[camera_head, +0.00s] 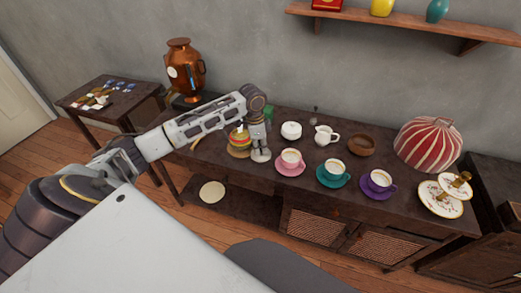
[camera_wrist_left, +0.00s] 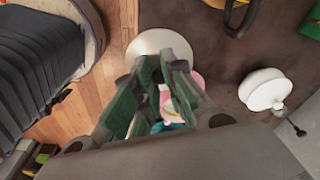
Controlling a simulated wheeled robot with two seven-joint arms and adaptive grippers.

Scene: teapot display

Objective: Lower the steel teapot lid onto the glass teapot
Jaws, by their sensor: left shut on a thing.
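My left gripper (camera_head: 259,147) points down over the dark sideboard and is shut on the steel lid (camera_head: 261,156), a pale round disc. The lid also shows beyond the fingers in the left wrist view (camera_wrist_left: 150,41). Just left of the gripper in the head view is a rounded yellow, red and green vessel (camera_head: 239,138) on a round wooden mat (camera_head: 237,153). It seems to be the glass teapot; the gripper partly hides it. The lid appears beside it, to the right, not over it. My right gripper is not in view.
Right of the gripper stand a pink cup (camera_head: 290,158), a white lidded pot (camera_head: 291,130), a white jug (camera_head: 326,135), a teal cup (camera_head: 333,170) and a purple cup (camera_head: 379,180). A copper urn (camera_head: 186,72) stands behind left. A striped cosy (camera_head: 428,144) is far right.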

